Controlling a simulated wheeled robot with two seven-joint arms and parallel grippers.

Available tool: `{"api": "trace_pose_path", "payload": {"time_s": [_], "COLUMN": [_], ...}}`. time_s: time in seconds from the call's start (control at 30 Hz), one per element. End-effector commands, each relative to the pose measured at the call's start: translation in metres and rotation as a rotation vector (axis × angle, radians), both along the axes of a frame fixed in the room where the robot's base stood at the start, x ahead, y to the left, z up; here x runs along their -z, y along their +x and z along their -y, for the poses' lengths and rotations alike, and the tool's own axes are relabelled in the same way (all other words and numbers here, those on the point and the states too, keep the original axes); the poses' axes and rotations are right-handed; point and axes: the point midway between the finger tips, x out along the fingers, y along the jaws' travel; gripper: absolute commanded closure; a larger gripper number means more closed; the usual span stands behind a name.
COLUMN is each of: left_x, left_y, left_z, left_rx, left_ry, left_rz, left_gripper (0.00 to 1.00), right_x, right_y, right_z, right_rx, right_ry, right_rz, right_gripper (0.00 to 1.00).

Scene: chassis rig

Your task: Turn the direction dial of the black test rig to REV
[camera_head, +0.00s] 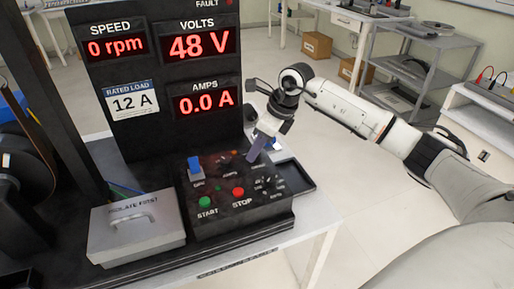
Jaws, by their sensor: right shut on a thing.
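The black test rig has a sloped control box (240,219) at its front. My right gripper (254,157) comes down from the upper right onto the back right part of this box. It is shut, and its fingers cover the control they are on, which looks like a dial; I cannot read its label. One black dial (228,161) is left of the fingers and another black dial (267,183) is in front of them. I cannot read the dial settings or tell which is the direction dial. My left gripper is not in view.
On the box are a blue switch (194,165), a green START button (205,202) and a red STOP button (238,191). A grey lidded box (137,232) stands to the left. The display panel (160,75) rises behind, reading 0 rpm, 48 V, 0.0 A.

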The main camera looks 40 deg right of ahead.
Motion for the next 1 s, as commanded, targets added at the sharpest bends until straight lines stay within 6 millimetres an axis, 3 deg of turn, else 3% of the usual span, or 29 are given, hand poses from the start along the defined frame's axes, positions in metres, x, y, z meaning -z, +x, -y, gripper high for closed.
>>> {"api": "trace_pose_path", "payload": {"time_s": [0.37, 1.0], "left_x": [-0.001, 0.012], "left_y": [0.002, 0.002], "left_z": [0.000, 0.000], "left_rx": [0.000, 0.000], "left_ry": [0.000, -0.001], "left_rz": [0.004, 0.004], "left_gripper": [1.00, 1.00], "right_x": [-0.001, 0.000], "right_y": [-0.001, 0.000], "right_z": [-0.001, -0.006], "right_rx": [0.136, 0.714], "right_ry": [-0.002, -0.001], "right_rz": [0.001, 0.003], "right_gripper": [0.97, 0.97]}}
